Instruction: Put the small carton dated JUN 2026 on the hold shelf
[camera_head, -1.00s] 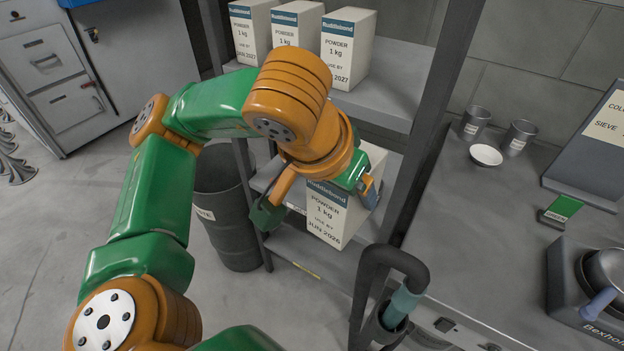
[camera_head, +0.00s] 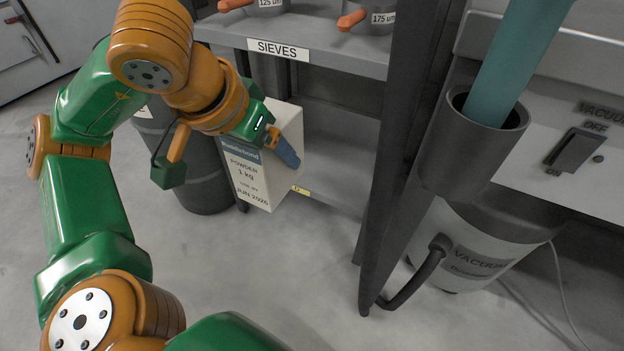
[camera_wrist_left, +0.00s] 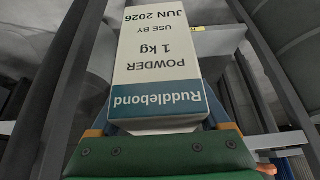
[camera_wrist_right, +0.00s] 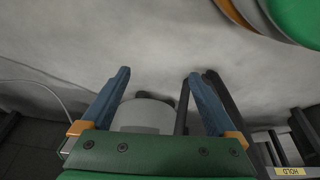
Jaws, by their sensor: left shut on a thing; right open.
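My left gripper (camera_head: 264,148) is shut on the small white carton (camera_head: 252,182), which has a blue band and reads USE BY JUN 2026. The carton is a little tilted in the head view, at the left front of the low shelf. In the left wrist view the carton (camera_wrist_left: 157,50) is upside down between the fingers. The low shelf (camera_head: 335,172) has a yellow label on its front edge, too small to read there; a yellow HOLD label (camera_wrist_right: 290,171) shows in the right wrist view. My right gripper (camera_wrist_right: 160,80) is open and empty.
Above is the SIEVES shelf (camera_head: 300,58) with sieves on it. A dark rack post (camera_head: 385,150) stands right of the low shelf, beside the vacuum (camera_head: 470,255). A dark bin (camera_head: 195,185) stands behind the carton at left. The visible part of the low shelf looks bare.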

